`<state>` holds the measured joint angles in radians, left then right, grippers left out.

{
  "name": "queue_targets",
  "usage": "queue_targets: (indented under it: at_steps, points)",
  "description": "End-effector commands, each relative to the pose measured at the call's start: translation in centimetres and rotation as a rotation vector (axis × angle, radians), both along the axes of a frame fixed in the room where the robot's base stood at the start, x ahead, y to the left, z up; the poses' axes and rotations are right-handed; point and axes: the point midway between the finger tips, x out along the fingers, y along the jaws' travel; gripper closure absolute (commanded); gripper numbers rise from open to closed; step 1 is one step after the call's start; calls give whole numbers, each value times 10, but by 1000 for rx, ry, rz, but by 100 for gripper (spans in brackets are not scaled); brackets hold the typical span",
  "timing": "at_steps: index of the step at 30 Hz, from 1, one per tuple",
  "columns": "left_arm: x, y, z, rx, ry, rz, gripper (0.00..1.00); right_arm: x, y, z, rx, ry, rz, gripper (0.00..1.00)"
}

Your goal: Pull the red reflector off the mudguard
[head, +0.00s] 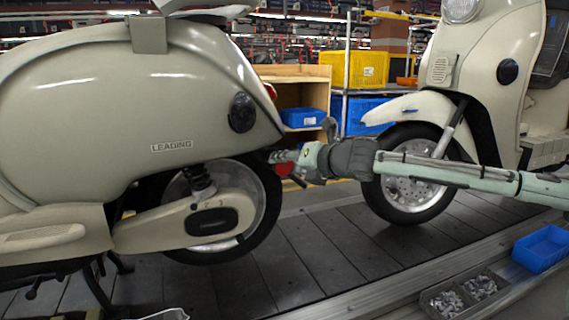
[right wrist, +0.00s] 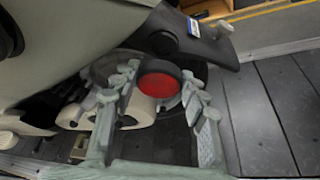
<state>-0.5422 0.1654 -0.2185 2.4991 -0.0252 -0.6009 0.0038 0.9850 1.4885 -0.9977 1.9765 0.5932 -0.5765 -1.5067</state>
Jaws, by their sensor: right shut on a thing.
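The red reflector (right wrist: 160,86), a round red disc with a dark rim, sits between the two fingers of my right gripper (right wrist: 162,98) in the right wrist view. The right gripper is shut on it. Behind it is the dark mudguard (right wrist: 205,45) with a blue and white label; whether the reflector still touches it I cannot tell. In the head view my right gripper (head: 278,156) reaches from the right to the rear of the left cream scooter (head: 150,110), with a bit of the red reflector (head: 284,168) just below. My left gripper is not in view.
A second cream scooter (head: 490,80) stands to the right, its front wheel (head: 410,190) behind my right arm. Both stand on the dark slat conveyor (head: 300,245). A grey bin of small parts (head: 465,292) and a blue bin (head: 542,248) lie at lower right.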

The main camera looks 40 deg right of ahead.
Motion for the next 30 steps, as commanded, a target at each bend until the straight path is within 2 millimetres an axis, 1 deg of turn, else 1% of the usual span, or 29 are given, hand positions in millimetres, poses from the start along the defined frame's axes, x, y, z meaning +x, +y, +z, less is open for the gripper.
queue_targets:
  at_steps: [3,21,25,30]
  points:
    - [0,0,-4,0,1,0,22,-10,2,-1,-2,0,1,100]
    - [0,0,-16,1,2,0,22,-56,13,-1,-1,0,0,100]
    - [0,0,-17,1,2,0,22,-62,15,0,0,-1,0,100]
    - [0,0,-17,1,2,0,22,-63,16,1,1,-1,0,100]
